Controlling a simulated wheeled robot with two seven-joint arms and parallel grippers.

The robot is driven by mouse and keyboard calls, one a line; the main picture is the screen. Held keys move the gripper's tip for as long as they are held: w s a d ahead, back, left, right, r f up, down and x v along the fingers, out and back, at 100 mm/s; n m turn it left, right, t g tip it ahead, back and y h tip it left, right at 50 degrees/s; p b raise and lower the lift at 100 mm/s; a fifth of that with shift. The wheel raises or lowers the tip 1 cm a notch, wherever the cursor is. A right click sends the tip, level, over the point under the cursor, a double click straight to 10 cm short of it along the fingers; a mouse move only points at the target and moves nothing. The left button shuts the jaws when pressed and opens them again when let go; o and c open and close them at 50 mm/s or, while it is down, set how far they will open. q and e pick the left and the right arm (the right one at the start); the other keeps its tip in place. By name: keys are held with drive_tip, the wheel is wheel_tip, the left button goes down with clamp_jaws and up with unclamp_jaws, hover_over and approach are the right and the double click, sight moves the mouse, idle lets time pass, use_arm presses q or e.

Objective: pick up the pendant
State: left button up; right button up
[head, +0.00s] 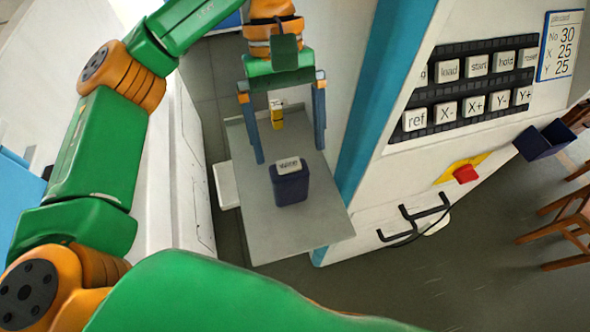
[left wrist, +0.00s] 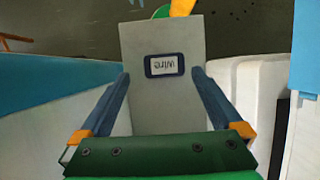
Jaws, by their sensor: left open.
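A dark blue block (head: 291,188) with a white label stands upright on a grey shelf (head: 315,228). In the left wrist view the block (left wrist: 148,66) shows its label reading "wire". A small yellow piece (head: 277,119) with a pale top and dark band shows between my finger bars in the head view. I cannot tell for sure which of these two is the pendant. My left gripper (head: 290,155) is open and empty. In the left wrist view its fingertips (left wrist: 159,73) lie either side of the block's outline, apart from it. My right gripper is not in view.
The white machine with a blue edge (head: 350,160) rises right of the shelf, carrying labelled keys (head: 475,88), a red knob (head: 466,174) and black handles (head: 412,220). A dark blue holder (head: 545,142) and wooden stools (head: 565,225) are farther right. The shelf's front is clear.

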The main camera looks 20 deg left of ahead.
sight(288, 162)
use_arm(q)
drive_tip(key=s+f, duration=0.1)
drive_tip(key=s+f+p, duration=0.1)
drive_tip(key=f, duration=0.1)
drive_tip(key=shift+s+d+f, duration=0.25)
drive_tip(key=shift+s, duration=0.15)
drive_tip(key=shift+w+f, duration=0.2)
drive_tip(key=shift+f, duration=0.05)
drive_tip(key=shift+w, duration=0.2)
drive_tip(key=shift+c, duration=0.9)
drive_tip(key=shift+s, duration=0.15)
drive_tip(key=c, duration=1.1)
clamp_jaws()
